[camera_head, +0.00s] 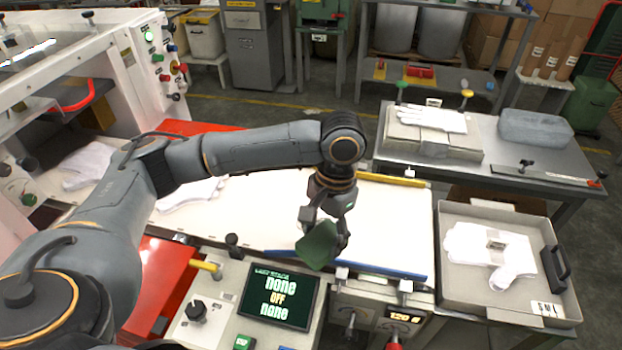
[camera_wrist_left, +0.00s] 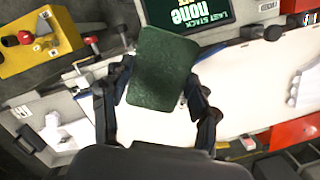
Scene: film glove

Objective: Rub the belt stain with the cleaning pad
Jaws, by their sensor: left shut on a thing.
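The cleaning pad (camera_head: 318,246) is a dark green block. My left gripper (camera_head: 324,233) is shut on it and holds it over the near edge of the white belt (camera_head: 392,222), close to the blue edge strip. In the left wrist view the pad (camera_wrist_left: 162,72) sits tilted between the two fingers, and the belt (camera_wrist_left: 245,98) lies behind it. I cannot tell whether the pad touches the belt. I see no clear stain on the visible belt; the arm, gripper and pad hide part of it. My right gripper is not in view.
White gloves (camera_head: 195,193) lie on the belt at left. A control panel with a screen (camera_head: 279,296) stands at the near side. A grey tray (camera_head: 455,288) with white gloves is at right. A metal table (camera_head: 500,172) with a glove stack and a grey block stands behind it.

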